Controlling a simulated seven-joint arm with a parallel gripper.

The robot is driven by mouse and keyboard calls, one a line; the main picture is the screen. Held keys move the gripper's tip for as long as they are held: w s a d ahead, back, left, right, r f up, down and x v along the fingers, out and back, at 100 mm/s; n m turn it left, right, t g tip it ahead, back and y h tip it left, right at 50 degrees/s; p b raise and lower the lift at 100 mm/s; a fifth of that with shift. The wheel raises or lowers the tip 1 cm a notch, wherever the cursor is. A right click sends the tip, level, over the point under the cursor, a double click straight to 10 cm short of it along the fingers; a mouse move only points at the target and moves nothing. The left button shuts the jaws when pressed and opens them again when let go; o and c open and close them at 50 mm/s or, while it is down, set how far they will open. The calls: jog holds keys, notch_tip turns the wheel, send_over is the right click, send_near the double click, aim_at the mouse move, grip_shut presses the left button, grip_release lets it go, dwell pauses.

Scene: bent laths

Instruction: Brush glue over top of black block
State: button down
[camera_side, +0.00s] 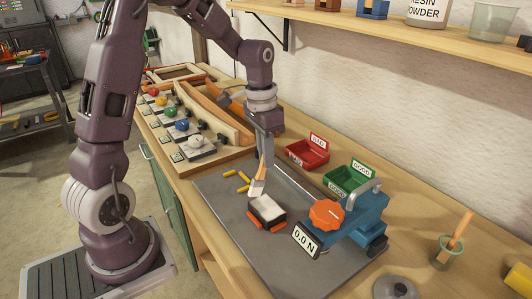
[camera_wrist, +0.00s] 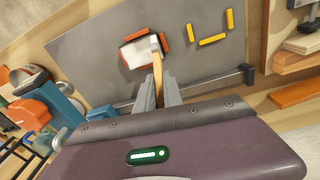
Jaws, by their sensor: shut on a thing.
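The black block (camera_side: 265,211) sits on the grey plate, with orange pieces at its sides. Its top looks mostly white with dark edges, and it also shows in the wrist view (camera_wrist: 135,54). My gripper (camera_side: 264,156) is shut on the wooden handle of a brush (camera_side: 261,170), which points down. The brush's pale bristles are at the block's far edge in the side view. In the wrist view the bristles (camera_wrist: 154,43) overlap the right part of the white top. I cannot tell whether they touch it.
Yellow sticks (camera_side: 243,188) lie left of the brush. A blue device with an orange knob (camera_side: 326,215) and a "0.0 N" display (camera_side: 306,240) stands right of the block. Red (camera_side: 307,154) and green (camera_side: 347,181) bins are behind. A jar (camera_side: 446,252) stands at right.

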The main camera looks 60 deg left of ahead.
jog(key=shift+f, duration=0.5)
jog(key=shift+d, duration=3.85)
jog(key=shift+a, duration=3.85)
jog(key=d, duration=0.7)
jog(key=shift+d, duration=0.4)
notch_tip(320, 180, up, 6)
jog(key=shift+r, duration=0.1)
